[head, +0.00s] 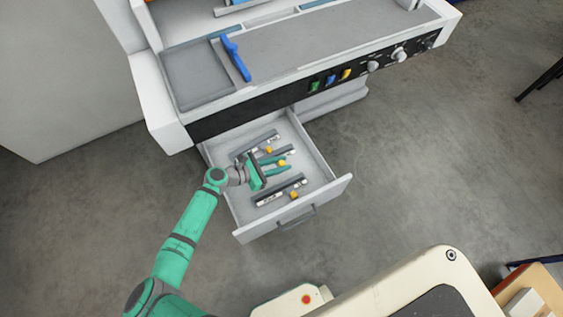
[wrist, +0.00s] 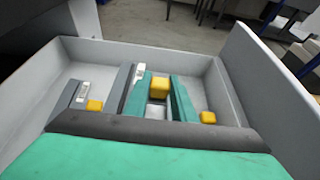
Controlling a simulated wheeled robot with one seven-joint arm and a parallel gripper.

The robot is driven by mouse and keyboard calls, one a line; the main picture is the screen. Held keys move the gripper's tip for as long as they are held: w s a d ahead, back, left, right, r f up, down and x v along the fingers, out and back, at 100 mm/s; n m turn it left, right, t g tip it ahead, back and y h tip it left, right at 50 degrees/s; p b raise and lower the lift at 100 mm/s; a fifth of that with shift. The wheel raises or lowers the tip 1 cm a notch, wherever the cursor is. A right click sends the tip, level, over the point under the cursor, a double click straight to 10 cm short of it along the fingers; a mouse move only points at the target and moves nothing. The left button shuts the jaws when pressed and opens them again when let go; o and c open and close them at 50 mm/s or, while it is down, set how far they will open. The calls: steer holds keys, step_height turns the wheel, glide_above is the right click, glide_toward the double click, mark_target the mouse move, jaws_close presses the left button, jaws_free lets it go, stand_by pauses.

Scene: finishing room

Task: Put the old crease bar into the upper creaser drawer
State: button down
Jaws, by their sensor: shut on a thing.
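The drawer (head: 328,204) under the machine is pulled out. My gripper (head: 284,163) reaches into it from the left, its green fingers shut on the yellow knob of a dark crease bar (head: 290,151). In the wrist view that yellow knob (wrist: 160,86) is pinched between the two fingers. I cannot tell whether the held bar touches the drawer floor. Two other dark bars lie in the drawer, one toward the back (head: 262,141) and one toward the front (head: 278,192), each with a yellow knob and pale label. My gripper hides part of the held bar.
The machine's grey top (head: 320,50) overhangs the drawer's back end. A blue-handled tool (head: 236,58) lies on it. The drawer walls (wrist: 265,90) stand close around my gripper. Grey floor (head: 420,170) is clear to the right. A cream-edged unit (head: 385,290) is at the bottom.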

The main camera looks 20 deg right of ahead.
steer(key=shift+f, duration=3.1)
steer(key=shift+f, duration=0.55)
steer(key=c, duration=1.4)
jaws_free()
steer(key=v, duration=1)
steer(key=shift+a+r, duration=0.1)
steer(key=shift+a, duration=0.3)
